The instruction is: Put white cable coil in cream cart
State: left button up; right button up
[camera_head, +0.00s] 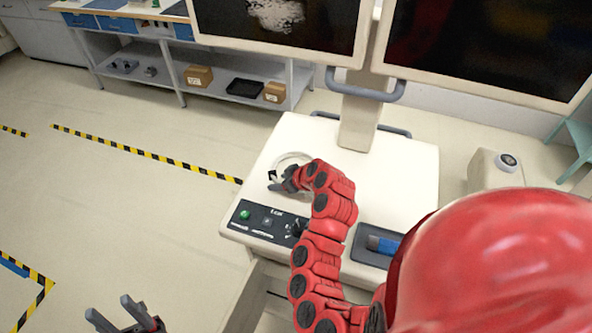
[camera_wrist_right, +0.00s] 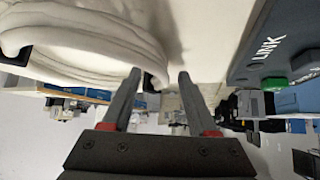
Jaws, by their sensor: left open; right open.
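The white cable coil (camera_head: 289,158) lies on the top of the cream cart (camera_head: 400,172), near its left edge and behind the control panel. My right gripper (camera_head: 279,180) is at the coil's near left side, partly covering it. The coil (camera_wrist_right: 85,38) shows large at the upper left there, beside the left finger. My left gripper (camera_head: 122,312) is open and empty, low over the floor at the bottom left. My right arm hides part of the cart top.
A control panel (camera_head: 262,222) with a green button is on the cart's front edge. A dark tray (camera_head: 362,252) holds a blue item (camera_head: 383,245). A monitor post (camera_head: 358,115) rises at the back.

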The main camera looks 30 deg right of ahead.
grip_shut()
dwell(1.3)
